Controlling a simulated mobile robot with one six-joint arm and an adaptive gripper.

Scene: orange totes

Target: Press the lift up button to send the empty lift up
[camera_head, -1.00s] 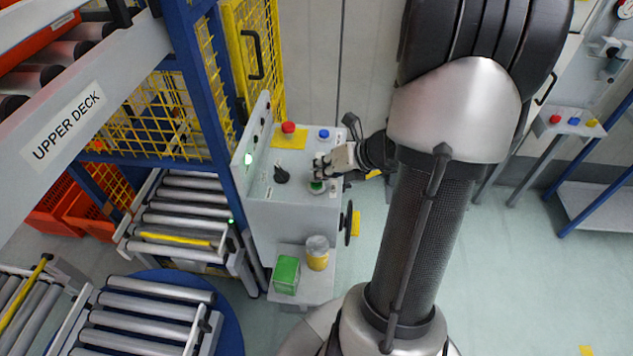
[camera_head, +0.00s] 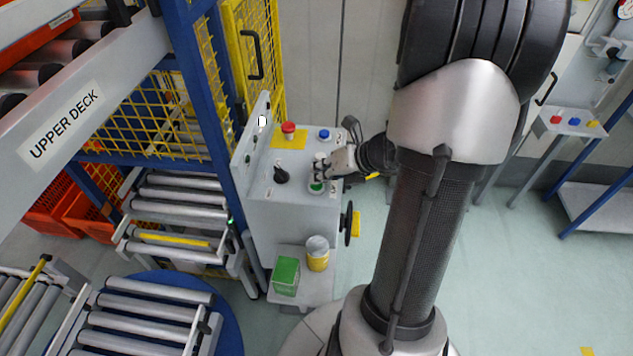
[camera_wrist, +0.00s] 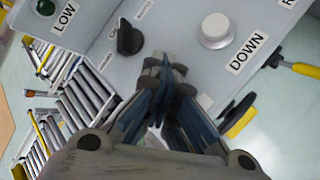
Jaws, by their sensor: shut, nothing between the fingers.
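The grey control box (camera_head: 270,215) stands beside the lift frame, with a green button (camera_head: 316,187) near its front right corner. My gripper (camera_head: 320,170) is shut and empty, its fingertips low over the panel right beside the green button. I cannot tell whether they touch it. In the wrist view the shut fingertips (camera_wrist: 166,68) lie between a black selector knob (camera_wrist: 129,38) and a white button (camera_wrist: 215,31) labelled DOWN. No UP label is readable, and the fingers hide part of the panel.
A red button (camera_head: 288,128) on a yellow plate and a blue button (camera_head: 324,134) sit farther back on the panel. A lamp (camera_head: 262,121) glows white on the upright plate. A green box (camera_head: 286,275) and a yellow cup (camera_head: 317,255) stand on the low shelf.

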